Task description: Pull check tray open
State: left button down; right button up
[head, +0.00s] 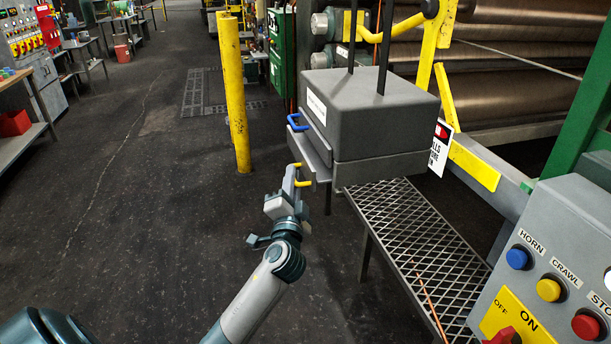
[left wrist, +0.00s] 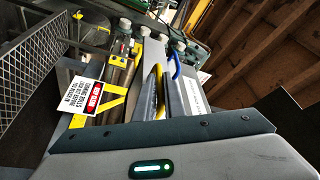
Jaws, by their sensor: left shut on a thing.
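A dark grey box (head: 370,105) stands on a mesh shelf and has a white label on its left face. Low on that face are grey tray fronts (head: 316,160), with a blue handle (head: 296,122) at the far side and a yellow handle (head: 304,184) at the near side. The lower front stands out a little from the box. My left gripper (head: 293,172) is shut on the yellow handle. In the left wrist view the yellow handle (left wrist: 160,90) lies beside the blue handle (left wrist: 176,65). My fingers are mostly hidden there. My right gripper is out of view.
The mesh shelf (head: 425,240) runs towards me below the box. A grey control panel (head: 560,265) with buttons is at the right. A yellow post (head: 235,95) stands behind left. Large rollers (head: 500,80) lie behind. The floor left of the box is clear.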

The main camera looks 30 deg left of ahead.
pick_arm(q)
jog(key=s+a, duration=1.2)
jog(key=s, duration=0.2)
jog(key=shift+s+a+p, duration=0.25)
jog(key=shift+s+p, duration=0.1)
jog(key=shift+p, duration=0.05)
jog(key=shift+r, duration=0.1)
jog(key=c, duration=2.1)
grip_release()
jog(key=shift+s, duration=0.1)
